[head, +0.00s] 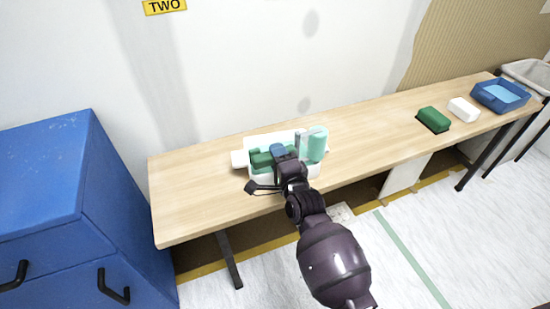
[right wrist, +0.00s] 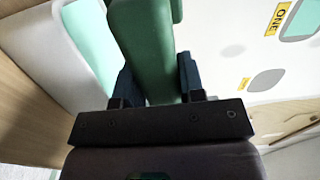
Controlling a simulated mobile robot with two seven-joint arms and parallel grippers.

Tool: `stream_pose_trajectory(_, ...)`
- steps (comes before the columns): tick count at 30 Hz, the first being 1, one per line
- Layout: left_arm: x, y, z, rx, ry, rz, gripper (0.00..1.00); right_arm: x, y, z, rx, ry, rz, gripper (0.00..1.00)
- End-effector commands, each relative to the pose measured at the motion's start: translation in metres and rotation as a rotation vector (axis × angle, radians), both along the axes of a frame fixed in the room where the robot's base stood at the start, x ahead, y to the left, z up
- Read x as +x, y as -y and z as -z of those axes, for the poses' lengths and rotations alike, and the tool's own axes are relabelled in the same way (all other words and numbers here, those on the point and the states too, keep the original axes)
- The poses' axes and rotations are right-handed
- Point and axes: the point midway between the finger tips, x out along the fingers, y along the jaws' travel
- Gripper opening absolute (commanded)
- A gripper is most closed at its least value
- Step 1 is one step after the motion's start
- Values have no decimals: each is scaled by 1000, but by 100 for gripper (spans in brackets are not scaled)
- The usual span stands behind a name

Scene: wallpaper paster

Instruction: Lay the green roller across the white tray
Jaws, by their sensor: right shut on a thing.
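The white tray (head: 256,141) stands on the wooden table, with a teal patch (head: 317,146) at its right end. It also shows at the left of the right wrist view (right wrist: 40,50). The green roller (head: 260,160) is over the tray's left and middle part. My right gripper (head: 279,153) is shut on it. In the right wrist view, the green roller (right wrist: 148,48) runs between the two dark fingers. I cannot tell whether the roller touches the tray, and my right arm hides part of both. My left gripper is not in view.
On the table's right part are a green block with a dark base (head: 433,118), a white block (head: 463,109) and a blue tray (head: 488,100). The table (head: 190,205) is clear at its left end and mid-right. A blue cabinet (head: 45,180) stands at the left.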

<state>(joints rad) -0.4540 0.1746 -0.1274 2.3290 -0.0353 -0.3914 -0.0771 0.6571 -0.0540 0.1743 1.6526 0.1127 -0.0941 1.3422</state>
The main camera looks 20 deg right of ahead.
Motion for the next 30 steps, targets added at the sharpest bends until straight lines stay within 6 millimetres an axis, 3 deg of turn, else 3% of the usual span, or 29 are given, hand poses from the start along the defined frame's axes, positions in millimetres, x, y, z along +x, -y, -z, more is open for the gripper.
stream_pose_trajectory(1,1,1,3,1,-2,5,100,-1,0,8,5,-6,-1,12)
stream_pose_trajectory(8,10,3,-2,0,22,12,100,0,0,4,7,-1,0,12)
stream_pose_trajectory(17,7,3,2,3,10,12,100,0,0,13,7,-6,0,13)
stream_pose_trajectory(27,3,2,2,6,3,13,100,-1,1,21,11,-10,0,7)
stream_pose_trajectory(28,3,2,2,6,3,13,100,-1,1,21,11,-12,1,44)
stream_pose_trajectory(30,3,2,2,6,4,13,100,-1,1,21,10,-11,1,55)
